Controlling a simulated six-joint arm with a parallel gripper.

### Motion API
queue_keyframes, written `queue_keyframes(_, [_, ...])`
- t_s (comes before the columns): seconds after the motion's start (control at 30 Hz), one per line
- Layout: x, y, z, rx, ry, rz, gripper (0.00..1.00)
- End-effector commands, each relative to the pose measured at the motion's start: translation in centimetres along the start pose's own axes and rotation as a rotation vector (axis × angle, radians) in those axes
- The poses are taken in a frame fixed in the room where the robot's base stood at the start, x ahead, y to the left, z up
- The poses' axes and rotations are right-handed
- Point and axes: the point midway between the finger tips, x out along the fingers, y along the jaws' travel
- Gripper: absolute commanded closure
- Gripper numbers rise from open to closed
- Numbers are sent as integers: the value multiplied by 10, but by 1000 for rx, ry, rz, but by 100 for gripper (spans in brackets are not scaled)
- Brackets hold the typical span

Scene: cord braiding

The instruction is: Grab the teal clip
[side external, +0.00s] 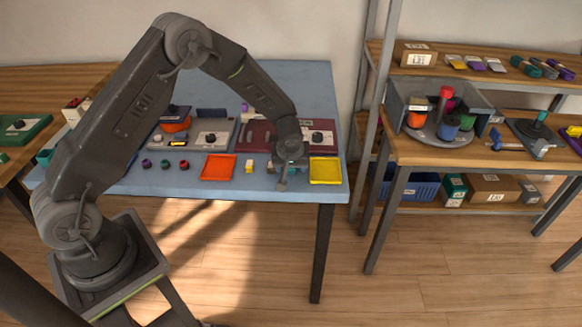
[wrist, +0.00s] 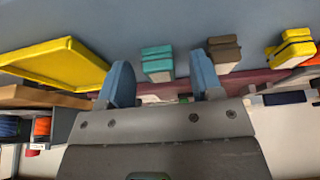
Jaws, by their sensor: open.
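The teal clip (wrist: 157,62) is a small block with a teal top and a pale lower part. In the wrist view it lies on the blue table top, in line with the gap between my fingers. My gripper (wrist: 161,73) is open, with one blue finger on each side of that gap and nothing held. In the side view my gripper (side external: 284,181) is low over the table's front edge, left of the yellow tray. There it largely hides the teal clip. I cannot tell how far the fingertips are from it.
A brown clip (wrist: 223,53) lies just right of my right finger in the wrist view, with a yellow clip (wrist: 291,49) farther right. A yellow tray (side external: 325,170) and an orange tray (side external: 218,167) flank this row. A dark red board (side external: 258,136) lies behind.

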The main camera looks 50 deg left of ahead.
Motion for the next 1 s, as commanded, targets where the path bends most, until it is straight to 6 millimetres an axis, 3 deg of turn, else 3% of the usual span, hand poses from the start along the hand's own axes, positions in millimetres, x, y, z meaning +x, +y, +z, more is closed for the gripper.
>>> queue_keyframes(0.13, [0, 0, 0, -1, 0, 0, 40])
queue_keyframes(0.67, [-1, 0, 0, 0, 0, 0, 91])
queue_keyframes(1.0, [-4, 0, -2, -1, 1, 0, 93])
